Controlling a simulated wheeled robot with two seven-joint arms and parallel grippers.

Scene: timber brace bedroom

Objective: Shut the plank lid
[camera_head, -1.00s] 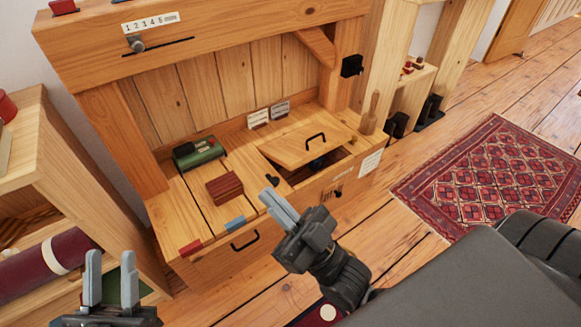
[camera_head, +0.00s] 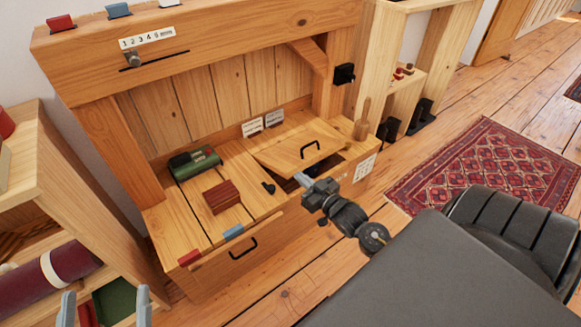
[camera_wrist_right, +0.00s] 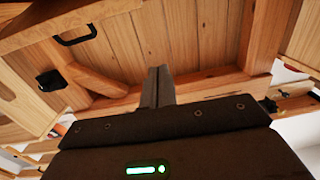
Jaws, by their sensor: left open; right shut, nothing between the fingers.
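The plank lid (camera_head: 287,153), pale wood with a black handle (camera_head: 310,149), sits tilted part-open on the right of the bench top in the head view. A dark gap shows under its front and right edges. My right gripper (camera_head: 302,181) is shut and empty, its fingertips at the gap by the lid's front edge. I cannot tell whether they touch it. The right wrist view shows the shut fingers (camera_wrist_right: 158,85) and a handled wooden panel (camera_wrist_right: 60,20) at upper left. My left gripper (camera_head: 105,308) is open and empty at the bottom left, partly cut off.
On the bench top are a reddish-brown block (camera_head: 223,197), a green cylinder-like item (camera_head: 195,162) and a black latch-like piece (camera_head: 268,187). A drawer with a black handle (camera_head: 243,249) is below. A shelf (camera_head: 75,190) stands left; a patterned rug (camera_head: 470,165) lies right.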

